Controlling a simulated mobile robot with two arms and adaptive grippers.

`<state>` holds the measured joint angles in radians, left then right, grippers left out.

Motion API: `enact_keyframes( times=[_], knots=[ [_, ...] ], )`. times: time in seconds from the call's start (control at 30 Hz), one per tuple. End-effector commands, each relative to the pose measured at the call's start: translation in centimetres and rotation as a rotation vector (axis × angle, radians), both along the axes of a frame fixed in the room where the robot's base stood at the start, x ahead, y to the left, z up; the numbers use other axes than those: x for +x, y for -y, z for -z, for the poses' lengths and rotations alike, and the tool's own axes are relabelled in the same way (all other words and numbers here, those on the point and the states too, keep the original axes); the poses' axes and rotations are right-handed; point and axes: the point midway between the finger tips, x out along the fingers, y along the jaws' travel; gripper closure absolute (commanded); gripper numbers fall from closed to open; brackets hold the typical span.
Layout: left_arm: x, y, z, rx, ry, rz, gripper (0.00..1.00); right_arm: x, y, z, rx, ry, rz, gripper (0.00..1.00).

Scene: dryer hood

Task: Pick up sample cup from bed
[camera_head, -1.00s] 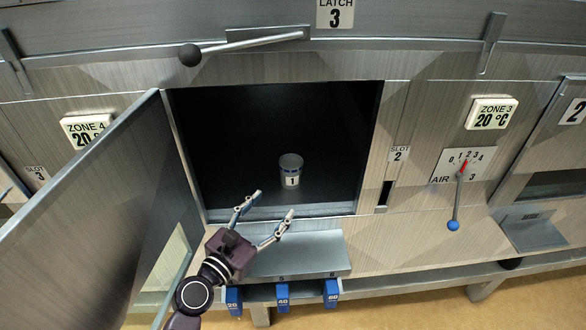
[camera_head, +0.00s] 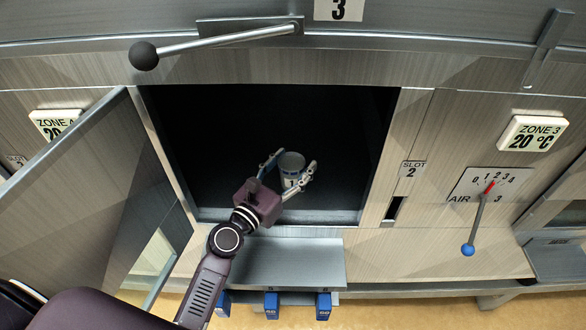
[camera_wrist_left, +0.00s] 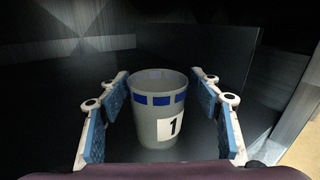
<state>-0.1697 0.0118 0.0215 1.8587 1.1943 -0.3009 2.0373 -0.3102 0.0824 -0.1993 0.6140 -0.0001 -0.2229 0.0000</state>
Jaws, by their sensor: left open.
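The sample cup (camera_head: 291,166) is a small grey cup with blue marks and a "1" label. It stands upright on the dark bed (camera_head: 230,190) inside the open compartment. It also shows in the left wrist view (camera_wrist_left: 157,92), between the fingers. My left gripper (camera_head: 288,165) is open, with one finger on each side of the cup. In the left wrist view, the left gripper (camera_wrist_left: 159,110) shows gaps between its blue pads and the cup's sides. The lower part of the cup is partly hidden by the gripper in the head view. My right gripper is not seen.
The open door (camera_head: 100,190) stands on the left of the compartment. A metal shelf (camera_head: 285,262) with blue tags (camera_head: 272,305) juts out below the opening. A latch lever (camera_head: 215,40) is above it. An air lever (camera_head: 475,225) is on the right.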

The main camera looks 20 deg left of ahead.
Motion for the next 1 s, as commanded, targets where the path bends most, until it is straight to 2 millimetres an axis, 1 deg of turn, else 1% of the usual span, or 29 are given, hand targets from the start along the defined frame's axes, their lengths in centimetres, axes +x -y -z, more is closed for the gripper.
enact_keyframes(
  times=[0.17,0.3,0.47,0.63,0.9,1.0],
  knots=[
    [2.6,0.5,0.0,0.002,0.001,0.001,0.41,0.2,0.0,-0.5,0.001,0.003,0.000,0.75],
    [4.4,1.0,0.1,0.001,0.000,0.002,0.41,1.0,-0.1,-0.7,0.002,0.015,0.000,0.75],
    [5.0,1.1,0.2,0.001,0.000,0.001,0.41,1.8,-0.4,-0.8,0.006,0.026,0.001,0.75],
    [4.9,1.1,0.2,0.001,0.000,0.001,0.43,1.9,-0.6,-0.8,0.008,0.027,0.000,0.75],
    [4.9,1.1,0.2,0.001,-0.001,0.001,0.72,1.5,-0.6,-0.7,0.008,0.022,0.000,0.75],
    [4.9,1.1,0.3,0.000,-0.001,0.001,0.82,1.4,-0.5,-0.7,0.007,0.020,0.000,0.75]
  ],
)
